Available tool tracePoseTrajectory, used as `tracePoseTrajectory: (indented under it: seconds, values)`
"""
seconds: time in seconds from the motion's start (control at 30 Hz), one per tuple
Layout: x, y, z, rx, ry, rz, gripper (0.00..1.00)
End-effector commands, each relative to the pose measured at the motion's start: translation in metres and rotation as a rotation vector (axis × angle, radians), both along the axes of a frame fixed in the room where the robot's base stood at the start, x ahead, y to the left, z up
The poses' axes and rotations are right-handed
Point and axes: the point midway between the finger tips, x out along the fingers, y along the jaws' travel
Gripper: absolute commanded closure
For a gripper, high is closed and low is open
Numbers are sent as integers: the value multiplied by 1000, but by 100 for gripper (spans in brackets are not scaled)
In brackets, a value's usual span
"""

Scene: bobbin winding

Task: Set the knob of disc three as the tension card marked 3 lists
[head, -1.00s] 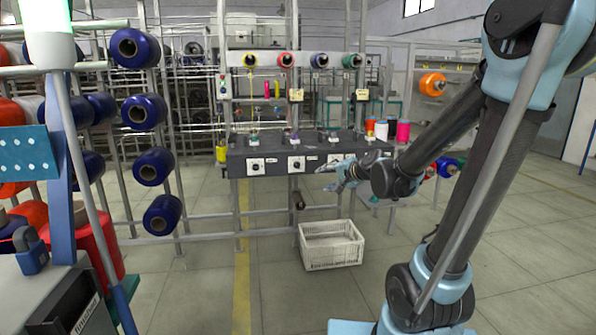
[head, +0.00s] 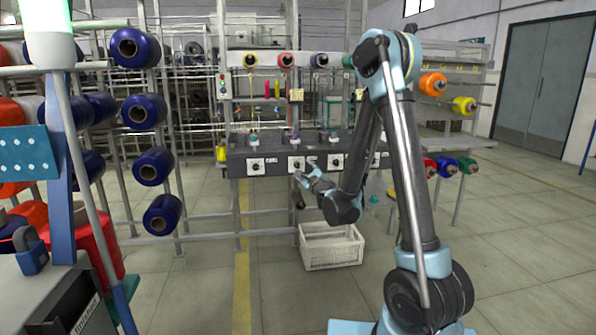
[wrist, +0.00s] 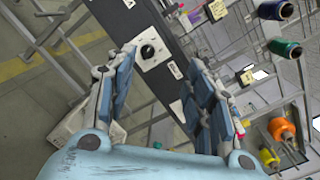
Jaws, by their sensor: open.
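The dark tension unit (head: 237,165) carries a row of black knobs on white plates. The third knob plate from the left (head: 335,161) shows just right of my forearm's end. My gripper (head: 304,174) is in front of the unit, near the second knob plate (head: 296,164). In the wrist view my gripper (wrist: 160,95) is open and empty. One black knob (wrist: 148,51) on its white plate lies beyond the fingers, apart from them. I cannot tell its number. A yellow card (head: 296,95) hangs above the unit; cards also show in the wrist view (wrist: 247,76). Their writing is unreadable.
A white crate (head: 332,247) stands on the floor below the unit. Dark blue bobbins (head: 144,111) stick out on a rack at the left. Coloured spools (head: 432,84) are on a rack at the right.

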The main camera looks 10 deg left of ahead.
Motion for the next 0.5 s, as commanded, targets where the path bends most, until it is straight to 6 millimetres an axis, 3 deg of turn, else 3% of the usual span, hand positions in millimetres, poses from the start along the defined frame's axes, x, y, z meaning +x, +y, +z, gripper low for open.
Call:
tracePoseTrajectory:
  seconds: [0.2,0.5]
  values:
    - [9,5,-34,162,73,-67,52]
    - [20,8,-45,209,97,-90,52]
